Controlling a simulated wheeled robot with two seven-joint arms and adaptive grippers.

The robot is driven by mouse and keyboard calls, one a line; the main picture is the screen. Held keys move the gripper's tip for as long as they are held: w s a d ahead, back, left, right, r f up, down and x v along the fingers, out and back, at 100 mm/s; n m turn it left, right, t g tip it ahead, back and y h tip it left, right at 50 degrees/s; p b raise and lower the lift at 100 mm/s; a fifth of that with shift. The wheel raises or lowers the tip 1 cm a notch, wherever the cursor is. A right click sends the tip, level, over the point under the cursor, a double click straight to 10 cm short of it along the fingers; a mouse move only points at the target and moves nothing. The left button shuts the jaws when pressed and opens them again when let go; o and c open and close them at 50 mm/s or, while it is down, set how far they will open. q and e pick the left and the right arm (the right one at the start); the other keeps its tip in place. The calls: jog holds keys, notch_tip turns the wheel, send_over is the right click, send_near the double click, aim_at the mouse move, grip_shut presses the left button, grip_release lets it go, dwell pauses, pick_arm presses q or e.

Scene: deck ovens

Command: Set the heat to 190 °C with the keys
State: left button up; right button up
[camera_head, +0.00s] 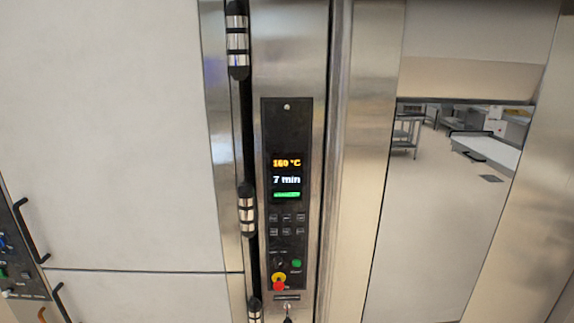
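A black control panel (286,140) is set upright in the steel column at the centre of the head view. Its display (287,178) shows an orange temperature that looks like 160 °C, though the middle digit is blurred. Below it are "7 min" in white and a green bar. Two rows of small dark keys (287,224) lie under the display; their labels are too small to read. Below the keys are a green button (296,264) and a red knob on a yellow ring (279,281). Neither of my grippers is in view.
A vertical black rail with steel hinge parts (246,210) runs left of the panel. Pale flat doors with dark handles (31,232) are at left. A window or reflective opening (440,220) at right shows steel tables and floor.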

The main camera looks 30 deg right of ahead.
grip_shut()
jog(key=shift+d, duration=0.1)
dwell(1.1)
